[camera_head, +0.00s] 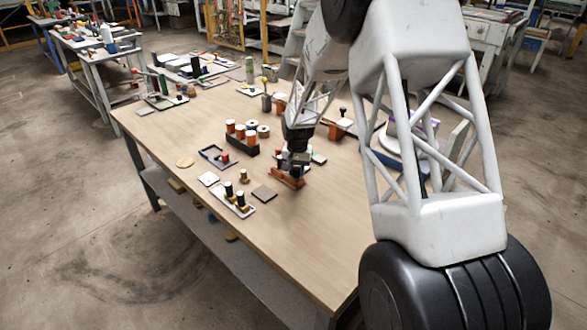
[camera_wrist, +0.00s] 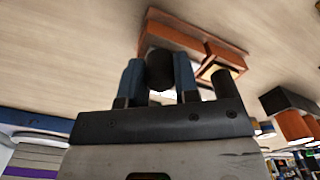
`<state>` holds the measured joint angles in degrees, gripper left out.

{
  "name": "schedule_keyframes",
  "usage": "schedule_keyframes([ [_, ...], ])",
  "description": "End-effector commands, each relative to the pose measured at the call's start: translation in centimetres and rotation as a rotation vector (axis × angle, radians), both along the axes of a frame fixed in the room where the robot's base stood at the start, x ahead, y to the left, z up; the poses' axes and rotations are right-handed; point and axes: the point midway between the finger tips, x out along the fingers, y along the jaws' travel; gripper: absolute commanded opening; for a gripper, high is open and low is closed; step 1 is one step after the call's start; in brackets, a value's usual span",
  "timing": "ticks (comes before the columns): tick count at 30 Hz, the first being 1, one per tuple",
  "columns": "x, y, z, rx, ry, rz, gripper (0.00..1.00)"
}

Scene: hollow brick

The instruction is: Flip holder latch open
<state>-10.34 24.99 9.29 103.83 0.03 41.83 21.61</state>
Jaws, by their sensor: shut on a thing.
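The holder (camera_head: 287,178) is a long orange-brown piece on the wooden table, under my gripper; in the wrist view the orange-brown holder (camera_wrist: 170,33) lies just beyond the fingertips. My gripper (camera_wrist: 158,76) has two blue fingers closed on a dark rounded knob (camera_wrist: 158,66), one finger on each side. It also shows in the head view, where my gripper (camera_head: 294,166) points down at the holder and partly hides it. I cannot tell whether the knob belongs to the holder's latch or how far the latch is turned. A dark cylinder (camera_wrist: 228,88) and a yellowish part show right of the fingers.
A dark rack with orange-capped cylinders (camera_head: 240,140) stands to the left. The wooden table (camera_head: 285,250) is clear toward the front.

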Motion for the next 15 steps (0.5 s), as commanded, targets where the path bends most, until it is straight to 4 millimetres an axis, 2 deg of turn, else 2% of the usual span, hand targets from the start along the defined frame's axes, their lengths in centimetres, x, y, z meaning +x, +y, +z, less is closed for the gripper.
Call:
schedule_keyframes([
  [9,-0.35,-0.36,-0.06,-0.002,0.005,0.0,0.0],
  [10,-0.35,-0.37,-0.06,-0.002,0.005,0.0,0.31],
  [15,-0.31,-0.32,-0.05,-0.001,0.003,0.0,0.55],
])
